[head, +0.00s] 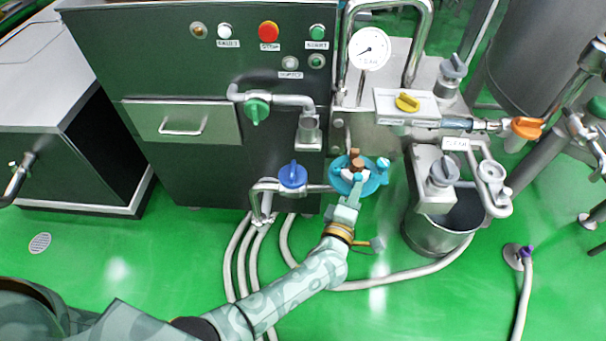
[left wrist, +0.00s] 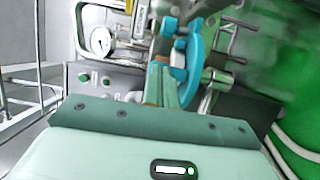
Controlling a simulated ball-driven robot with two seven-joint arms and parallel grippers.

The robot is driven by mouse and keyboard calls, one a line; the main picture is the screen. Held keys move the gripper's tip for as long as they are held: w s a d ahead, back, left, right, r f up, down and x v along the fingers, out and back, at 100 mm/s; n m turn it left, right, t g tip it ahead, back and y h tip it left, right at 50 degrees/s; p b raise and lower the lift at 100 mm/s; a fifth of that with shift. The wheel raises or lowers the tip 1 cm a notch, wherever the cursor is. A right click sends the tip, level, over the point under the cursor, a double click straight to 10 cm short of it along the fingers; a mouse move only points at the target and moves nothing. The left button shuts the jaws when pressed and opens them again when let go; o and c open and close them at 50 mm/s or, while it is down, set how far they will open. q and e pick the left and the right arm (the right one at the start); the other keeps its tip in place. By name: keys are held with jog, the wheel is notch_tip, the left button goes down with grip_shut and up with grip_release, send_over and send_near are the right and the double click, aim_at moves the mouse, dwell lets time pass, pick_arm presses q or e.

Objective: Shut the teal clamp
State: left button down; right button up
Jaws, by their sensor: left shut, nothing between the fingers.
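The teal clamp (head: 374,185) is a ring-shaped piece on the pipework at the front of the machine, with a brown part and light blue ends near its middle. In the left wrist view the clamp (left wrist: 195,50) shows as a curved teal band close ahead of the fingers. My left gripper (head: 355,184) is shut and empty, its fingertips at the clamp's near side; I cannot tell whether they touch it. The fingers also show in the left wrist view (left wrist: 165,80). The fingers partly hide the clamp, and I cannot tell whether it is open or shut. My right gripper is not in view.
A blue-handled valve (head: 293,175) sits just left of the clamp. A steel bucket (head: 430,235) stands to the right. A gauge (head: 369,49) and a yellow-knobbed block (head: 407,103) are above. Hoses (head: 400,283) lie on the green floor.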

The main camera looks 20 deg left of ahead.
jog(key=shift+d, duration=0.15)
